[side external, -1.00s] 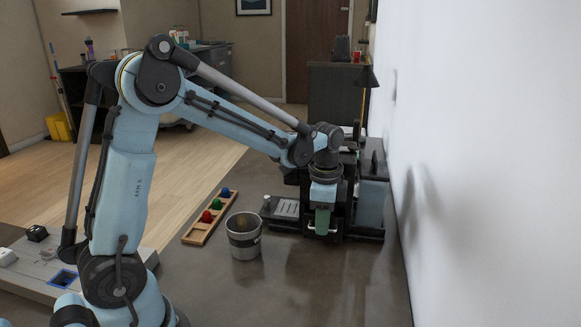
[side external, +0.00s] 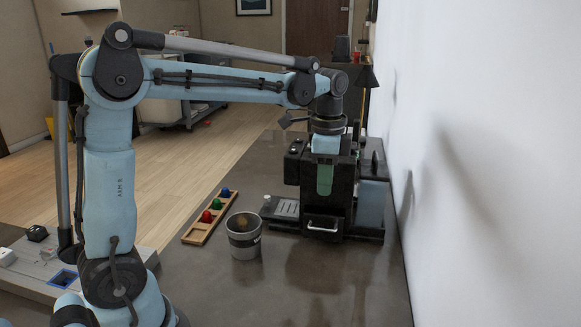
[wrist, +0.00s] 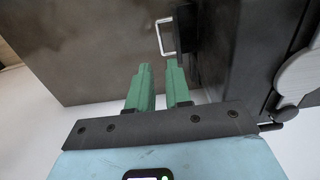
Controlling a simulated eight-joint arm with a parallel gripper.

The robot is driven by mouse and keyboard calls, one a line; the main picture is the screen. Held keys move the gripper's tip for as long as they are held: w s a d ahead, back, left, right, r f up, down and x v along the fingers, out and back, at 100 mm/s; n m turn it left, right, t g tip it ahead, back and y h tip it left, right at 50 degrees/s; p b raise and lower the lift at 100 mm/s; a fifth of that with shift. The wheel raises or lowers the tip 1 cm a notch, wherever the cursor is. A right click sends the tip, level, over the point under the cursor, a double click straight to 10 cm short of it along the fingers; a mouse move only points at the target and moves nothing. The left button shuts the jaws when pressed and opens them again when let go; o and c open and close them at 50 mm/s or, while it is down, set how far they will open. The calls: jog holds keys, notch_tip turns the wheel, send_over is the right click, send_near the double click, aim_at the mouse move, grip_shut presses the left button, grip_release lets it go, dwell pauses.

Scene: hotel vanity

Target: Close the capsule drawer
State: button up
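The capsule drawer (side external: 322,219) is in the lower front of the black coffee machine (side external: 346,190). Its front is dark, with a pale metal handle (side external: 323,229); the handle also shows at the top of the wrist view (wrist: 165,38). I cannot tell how far the drawer stands out. My gripper (side external: 324,192) points down above the handle in the side view, in front of the machine. In the wrist view its two green fingers (wrist: 160,73) are apart with nothing between them. The handle is beyond the fingertips, apart from them.
A grey bucket (side external: 244,239) stands left of the machine. A wooden tray (side external: 194,236) with coloured capsules lies farther left. A slatted drip tray (side external: 287,209) is at the machine's left side. The white wall (side external: 470,180) is close on the right. The front counter is clear.

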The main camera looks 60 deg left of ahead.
jog(key=shift+r, duration=0.95)
jog(key=shift+s, duration=0.1)
grip_shut()
jog(key=s+d+f+t, duration=0.2)
jog(key=s+f+t, duration=0.1)
jog(key=s, duration=0.3)
jog(key=s+d+f+n+t, duration=0.1)
jog(key=s+d+f+t, duration=0.1)
jog(key=s+t, duration=0.3)
jog(key=shift+s+d+f+n+y, duration=0.3)
jog(key=shift+s+f+y, duration=0.1)
jog(key=shift+f, duration=0.45)
